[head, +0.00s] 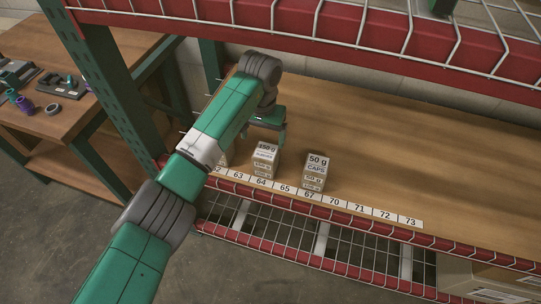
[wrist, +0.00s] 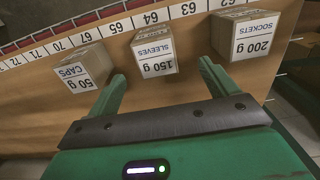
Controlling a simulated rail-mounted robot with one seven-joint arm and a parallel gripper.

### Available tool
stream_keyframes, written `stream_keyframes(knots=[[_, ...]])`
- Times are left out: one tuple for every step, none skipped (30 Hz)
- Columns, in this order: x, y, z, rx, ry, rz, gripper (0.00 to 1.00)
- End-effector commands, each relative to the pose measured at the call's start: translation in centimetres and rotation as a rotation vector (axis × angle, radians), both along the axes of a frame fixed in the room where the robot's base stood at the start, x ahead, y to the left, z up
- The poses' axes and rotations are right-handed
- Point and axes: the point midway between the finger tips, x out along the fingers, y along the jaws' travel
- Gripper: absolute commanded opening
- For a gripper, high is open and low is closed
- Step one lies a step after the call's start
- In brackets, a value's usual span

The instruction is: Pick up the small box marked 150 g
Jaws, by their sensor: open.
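The small box marked 150 g (head: 264,160) stands on the wooden shelf behind number labels 64 and 65. In the wrist view the same box (wrist: 154,52) reads "150 g SLEEVES" and appears upside down. My gripper (wrist: 162,72) is open and empty, with its two green fingers apart. The box lies just ahead of the fingertips, roughly in line with the gap between them. In the head view my gripper (head: 268,138) is just behind the box, and its fingertips are partly hidden.
A box marked 50 g CAPS (head: 315,172) stands to the right, also in the wrist view (wrist: 84,68). A box marked 200 g SOCKETS (wrist: 245,35) is mostly hidden by my arm in the head view. A red upper shelf beam (head: 300,22) crosses above. The shelf's right side is clear.

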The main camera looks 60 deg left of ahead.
Motion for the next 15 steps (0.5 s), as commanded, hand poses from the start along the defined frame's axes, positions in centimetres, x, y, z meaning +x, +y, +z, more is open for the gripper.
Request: stream_keyframes(knots=[[-0.2,0.1,0.0,-0.002,0.004,0.004,0.85],[-0.2,0.1,-0.1,-0.002,0.004,0.004,0.85],[-0.1,0.1,-0.3,-0.001,0.003,0.003,0.85],[-0.1,0.0,-0.5,-0.001,0.003,0.003,0.85],[-0.1,0.0,-0.9,-0.002,0.004,0.003,0.85],[-0.1,0.0,-1.4,-0.002,0.004,0.003,0.85],[-0.1,0.0,-1.9,-0.003,0.003,0.003,0.85],[-0.1,0.0,-2.3,-0.002,0.002,0.003,0.85],[0.0,0.0,-2.8,-0.001,0.001,0.002,0.85],[0.0,0.0,-2.9,-0.001,0.001,0.002,0.85],[0.0,0.0,-2.9,-0.001,0.000,0.002,0.85],[0.1,0.0,-3.0,-0.001,0.000,0.001,0.85],[0.1,0.0,-3.4,-0.001,0.001,0.001,0.85],[0.2,0.0,-4.0,0.000,0.001,0.002,0.85],[0.3,0.0,-4.9,0.000,0.001,0.002,0.85]])
